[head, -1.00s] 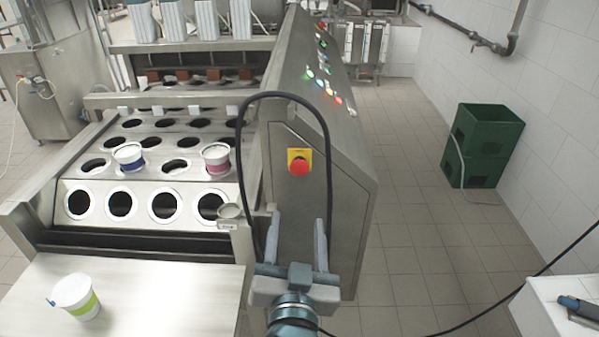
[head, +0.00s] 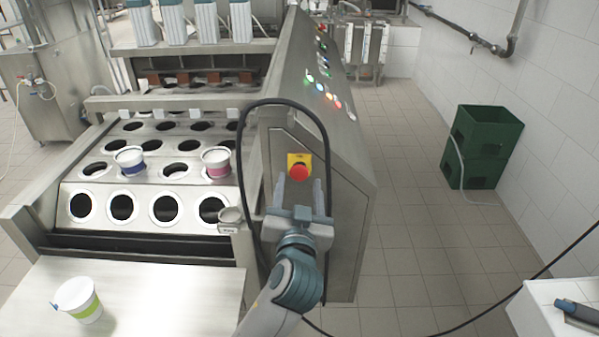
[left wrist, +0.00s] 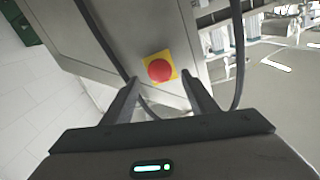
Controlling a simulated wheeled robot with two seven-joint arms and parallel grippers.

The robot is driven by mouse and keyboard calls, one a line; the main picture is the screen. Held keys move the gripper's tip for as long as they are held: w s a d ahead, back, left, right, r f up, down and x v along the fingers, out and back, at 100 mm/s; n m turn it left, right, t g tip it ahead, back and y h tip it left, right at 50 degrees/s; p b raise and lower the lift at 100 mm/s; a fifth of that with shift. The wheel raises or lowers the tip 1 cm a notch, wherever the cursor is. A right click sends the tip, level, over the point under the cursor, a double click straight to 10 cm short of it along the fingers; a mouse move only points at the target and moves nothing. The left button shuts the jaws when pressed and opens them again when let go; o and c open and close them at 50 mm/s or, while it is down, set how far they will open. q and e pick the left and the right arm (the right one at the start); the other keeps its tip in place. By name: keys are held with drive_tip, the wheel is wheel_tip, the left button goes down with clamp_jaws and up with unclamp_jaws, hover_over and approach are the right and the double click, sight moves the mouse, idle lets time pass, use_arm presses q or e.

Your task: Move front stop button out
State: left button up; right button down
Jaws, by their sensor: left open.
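The front stop button (head: 299,172) is a red mushroom knob on a yellow plate, on the steel end panel of the machine. It also shows in the left wrist view (left wrist: 159,70), just beyond and between my fingertips. My left gripper (head: 299,185) is open and empty, with its two fingers pointing at the panel, one on each side just below the button. In the left wrist view the fingers (left wrist: 160,82) do not close on the button. I cannot tell how small the gap to it is. My right gripper is not in view.
A black cable (head: 327,130) loops around the button and my gripper. Cups stand in the holed plate (head: 92,170) at left, and one cup (head: 78,299) stands on the steel table (head: 150,300). Green crates (head: 485,140) stand by the right wall. The floor right of the machine is clear.

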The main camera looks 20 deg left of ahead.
sight(299, 174)
use_arm(q)
drive_tip(key=shift+p+x, duration=0.35)
drive_tip(key=shift+x, duration=1.5)
